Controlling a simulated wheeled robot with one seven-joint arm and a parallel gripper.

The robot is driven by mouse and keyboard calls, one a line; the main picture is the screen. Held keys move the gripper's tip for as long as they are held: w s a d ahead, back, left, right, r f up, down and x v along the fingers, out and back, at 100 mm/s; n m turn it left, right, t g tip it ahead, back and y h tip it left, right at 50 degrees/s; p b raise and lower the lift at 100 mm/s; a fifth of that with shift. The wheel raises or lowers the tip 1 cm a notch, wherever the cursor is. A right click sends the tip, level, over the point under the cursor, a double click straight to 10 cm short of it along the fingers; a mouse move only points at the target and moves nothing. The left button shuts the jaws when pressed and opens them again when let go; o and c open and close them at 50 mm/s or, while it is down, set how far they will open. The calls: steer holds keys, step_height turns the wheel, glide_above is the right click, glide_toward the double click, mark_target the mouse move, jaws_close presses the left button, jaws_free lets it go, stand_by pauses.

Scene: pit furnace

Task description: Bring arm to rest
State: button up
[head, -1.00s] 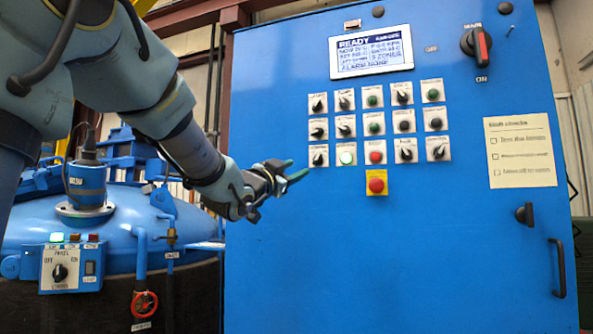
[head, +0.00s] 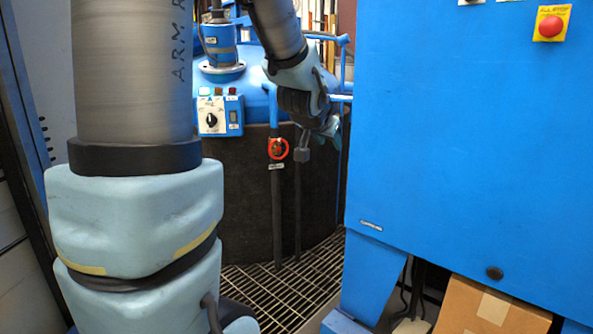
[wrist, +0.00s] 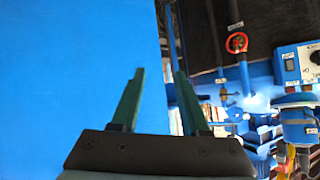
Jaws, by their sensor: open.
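My arm reaches down from the top of the head view, and my gripper (head: 330,130) hangs at its end, beside the left edge of the blue control cabinet (head: 460,150). In the wrist view my gripper (wrist: 160,75) shows two green fingers spread apart with nothing between them. The cabinet's plain blue side fills the left of that view, behind the left finger. The right finger lies over the gap beside the cabinet edge. In the head view the fingers are small and partly hidden by the wrist.
The furnace (head: 250,190) stands behind my arm with a red valve wheel (head: 278,149) and a small switch box (head: 219,117). A red stop button (head: 550,26) is on the cabinet. A cardboard box (head: 490,308) sits under it. Floor grating (head: 285,285) lies in front of the furnace.

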steer(key=s+a+f+n+g+y, duration=0.4)
steer(key=s+a+f+n+g, duration=0.3)
steer(key=s+a+f, duration=0.85)
steer(key=s+r+m+g+p, duration=0.1)
steer(key=s+r+p, duration=0.2)
steer(key=r+p, duration=1.3)
steer(key=shift+s+d+r+g+p, duration=0.25)
steer(key=shift+d+g+p, duration=0.2)
steer(key=shift+p, duration=0.4)
